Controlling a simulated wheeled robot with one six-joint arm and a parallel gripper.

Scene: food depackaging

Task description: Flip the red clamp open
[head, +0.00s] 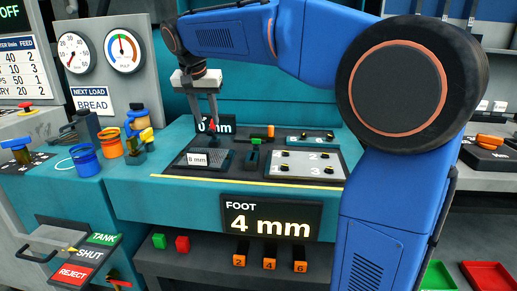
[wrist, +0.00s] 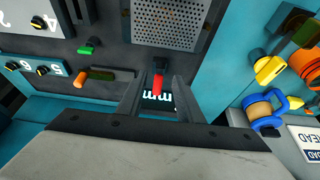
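The red clamp (wrist: 158,78) is a small red lever on a dark panel, at the edge by the perforated grey plate (wrist: 170,22). In the head view only a bit of the red clamp (head: 212,125) shows, behind my fingers. My gripper (wrist: 158,82) reaches down over it with its two dark fingers apart, one on either side of the red lever. Gaps show between the lever and the fingers, so it is not gripped. In the head view my gripper (head: 212,122) points down in front of the "0 mm" display (head: 226,127).
A green lever (wrist: 88,46) and an orange handle (wrist: 97,75) lie left of the clamp in the wrist view. Yellow, orange and blue parts (wrist: 262,105) stand at the right. A "FOOT 4 mm" display (head: 270,218) is on the bench front.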

